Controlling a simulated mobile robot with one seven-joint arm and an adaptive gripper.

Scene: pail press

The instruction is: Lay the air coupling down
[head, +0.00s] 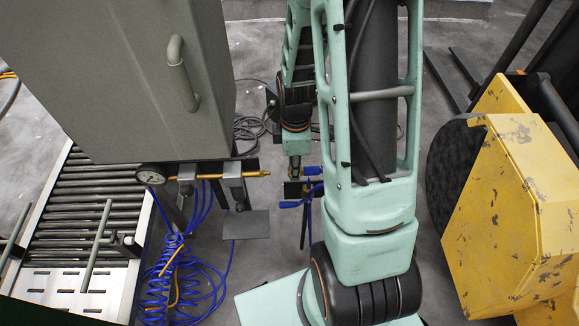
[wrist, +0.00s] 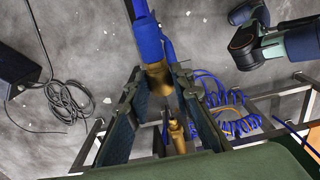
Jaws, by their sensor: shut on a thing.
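The air coupling (wrist: 156,74) has a brass end and a blue upper part. In the wrist view it sits between the two dark fingers of my gripper (wrist: 157,82), which is shut on it. In the head view my gripper (head: 297,189) hangs right of the brass air line (head: 238,174), with blue parts of the coupling (head: 312,171) showing beside it. A brass fitting (wrist: 178,137) shows between the fingers lower in the wrist view; I cannot tell whether it joins the coupling. A small grey plate (head: 246,225) lies left of my gripper, apart from it.
A pressure gauge (head: 150,175) sits on the air line under the grey cabinet (head: 130,80). Coiled blue hose (head: 168,285) hangs below. A roller conveyor (head: 85,210) stands at left, a worn yellow machine (head: 515,200) at right. Dark cable (head: 248,127) lies on the floor.

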